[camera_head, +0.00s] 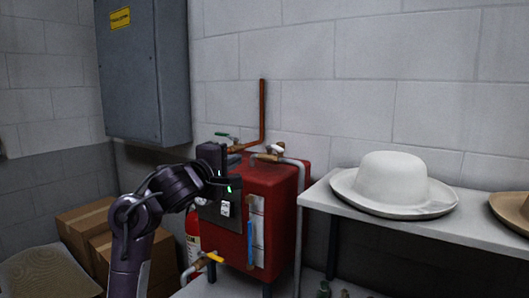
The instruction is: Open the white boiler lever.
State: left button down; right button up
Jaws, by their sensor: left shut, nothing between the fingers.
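The red boiler (283,205) stands against the wall in the middle of the view. A small white lever (275,149) sits on a brass fitting on top of it, beside a white pipe. My left gripper (236,180) is shut and empty. It is in front of the boiler's upper left part, lower than the white lever and to its left in the picture. It hides part of the boiler's front. Whether it touches the boiler, I cannot tell. My right gripper is not in view.
A green-handled valve (224,135) and a copper pipe (262,110) rise behind my gripper. A yellow-handled valve (214,257) is low in front. A shelf (400,226) with a white hat (392,183) is at right. Cardboard boxes (85,222) and a grey cabinet (145,70) are at left.

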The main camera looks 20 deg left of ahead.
pick_arm(q)
jog(key=p, duration=0.3)
send_near(273, 148)
jog(key=w+a, duration=0.3)
jog(key=shift+w+d+r, duration=0.1)
jog(key=shift+w+d, duration=0.85)
jog(key=shift+d, duration=0.15)
jog(key=shift+w+d+p, duration=0.35)
jog(key=shift+d, duration=0.1)
jog(key=shift+d+n, duration=0.1)
jog(key=shift+n, duration=0.2)
